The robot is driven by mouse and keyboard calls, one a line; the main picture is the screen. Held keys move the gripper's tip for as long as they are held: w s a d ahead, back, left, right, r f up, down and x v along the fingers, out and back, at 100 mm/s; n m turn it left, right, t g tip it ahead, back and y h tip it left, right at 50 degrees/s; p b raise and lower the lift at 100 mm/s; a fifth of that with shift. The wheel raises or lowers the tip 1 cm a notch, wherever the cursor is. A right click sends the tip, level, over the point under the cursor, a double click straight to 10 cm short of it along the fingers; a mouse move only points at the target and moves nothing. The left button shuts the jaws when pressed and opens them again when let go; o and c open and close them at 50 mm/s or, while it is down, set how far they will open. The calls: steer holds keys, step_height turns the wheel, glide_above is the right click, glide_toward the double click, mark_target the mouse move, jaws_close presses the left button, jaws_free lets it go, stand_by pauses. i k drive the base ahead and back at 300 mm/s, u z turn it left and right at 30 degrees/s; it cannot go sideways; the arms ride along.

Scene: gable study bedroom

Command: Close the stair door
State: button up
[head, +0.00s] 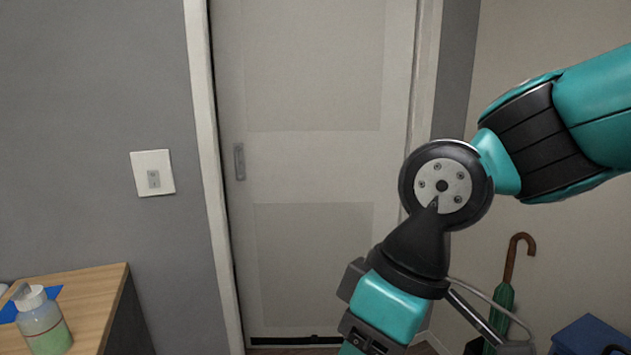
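The stair door (315,165) is a pale grey panelled door in a white frame, straight ahead in the head view. A recessed grey pull (239,161) sits near its left edge. The panel fills nearly the whole opening, with only a thin dark line between its left edge and the left jamb (207,140). I cannot tell whether that line is a gap or shadow. My arm crosses in front of the door's right side and hides part of it. My gripper's fingers are below the picture's edge, so their state is hidden.
A wooden-topped cabinet (92,295) with a soap bottle (45,322) stands at the lower left. A light switch (153,173) is on the grey wall. At the lower right are a green umbrella (503,298) and a blue box (590,336).

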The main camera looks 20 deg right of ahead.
mark_target(313, 96)
steer(key=u, duration=0.2)
steer(key=i, duration=1.85)
steer(key=z, duration=0.2)
